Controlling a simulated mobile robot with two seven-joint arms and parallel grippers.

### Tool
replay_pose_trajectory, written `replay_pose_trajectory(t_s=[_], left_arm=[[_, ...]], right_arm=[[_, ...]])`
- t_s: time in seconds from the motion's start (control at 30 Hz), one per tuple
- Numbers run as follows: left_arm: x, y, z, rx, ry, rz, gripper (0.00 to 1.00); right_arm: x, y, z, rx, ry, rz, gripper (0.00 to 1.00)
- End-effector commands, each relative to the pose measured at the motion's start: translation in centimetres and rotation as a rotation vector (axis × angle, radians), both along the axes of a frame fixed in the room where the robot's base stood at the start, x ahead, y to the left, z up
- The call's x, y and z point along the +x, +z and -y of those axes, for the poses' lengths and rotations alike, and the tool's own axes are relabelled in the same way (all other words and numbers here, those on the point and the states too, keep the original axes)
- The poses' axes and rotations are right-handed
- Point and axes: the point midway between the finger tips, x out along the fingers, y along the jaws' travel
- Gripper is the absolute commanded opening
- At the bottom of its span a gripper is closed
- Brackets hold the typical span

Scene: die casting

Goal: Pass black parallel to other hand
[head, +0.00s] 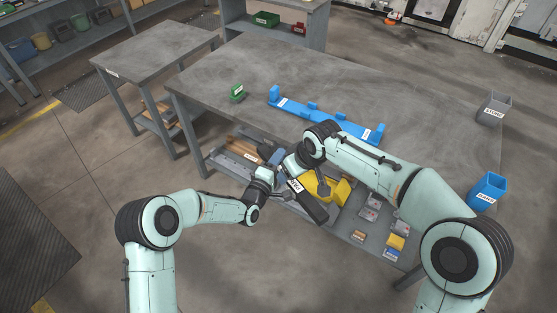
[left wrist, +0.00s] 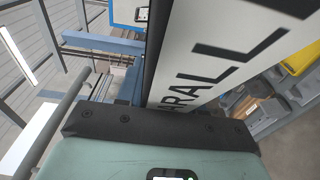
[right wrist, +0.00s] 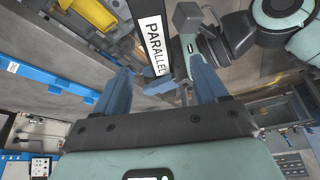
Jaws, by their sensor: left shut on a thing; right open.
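The black parallel (head: 311,206) is a long dark bar with a white label; in the head view it slants over the lower shelf. My left gripper (head: 281,189) is shut on it near its labelled end. In the left wrist view the label (left wrist: 215,60) is very close and fills much of the picture. My right gripper (right wrist: 160,88) is open in the right wrist view. The labelled end of the black parallel (right wrist: 154,45) lies ahead of and partly between its fingers; I cannot tell whether they touch it. In the head view the arms partly hide both grippers.
The lower shelf holds a yellow part (head: 338,190) and several small boxes. A side table (head: 155,55) is bare.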

Motion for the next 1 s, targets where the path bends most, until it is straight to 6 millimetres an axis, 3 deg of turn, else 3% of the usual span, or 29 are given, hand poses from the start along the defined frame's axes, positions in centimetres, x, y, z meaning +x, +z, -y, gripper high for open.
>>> replay_pose_trajectory(t_s=[0.1, 0.3, 0.43, 0.53, 0.67, 0.77, 0.9, 1.0], left_arm=[[0.0, 0.1, 0.0, -0.002, 0.001, 0.001, 0.0], [0.0, 0.1, 0.0, -0.001, 0.001, 0.002, 0.0], [0.0, 0.1, 0.0, -0.001, 0.001, 0.002, 0.0], [0.0, 0.1, 0.0, -0.001, 0.001, 0.002, 0.0], [0.0, 0.1, -0.1, -0.001, 0.001, 0.002, 0.0], [0.0, 0.1, 0.0, -0.001, 0.001, 0.002, 0.0], [0.0, 0.1, -0.1, -0.001, 0.001, 0.002, 0.0], [0.0, 0.1, -0.1, -0.001, 0.002, 0.002, 0.0]], right_arm=[[-0.7, 2.5, 0.6, 0.001, 0.0, 0.005, 0.72], [-1.6, 5.0, 1.2, 0.0, -0.001, 0.003, 0.72], [-2.2, 5.4, 1.5, -0.01, 0.014, -0.01, 0.72], [-3.9, 4.8, 1.7, -0.054, 0.075, -0.057, 0.72], [-8.4, 2.7, 2.6, -0.161, 0.25, -0.192, 0.72], [-13.0, 0.6, 3.6, -0.238, 0.432, -0.343, 0.72], [-18.2, -4.8, 4.5, -0.235, 0.599, -0.541, 0.72], [-19.9, -9.9, 4.0, -0.151, 0.563, -0.598, 0.72]])
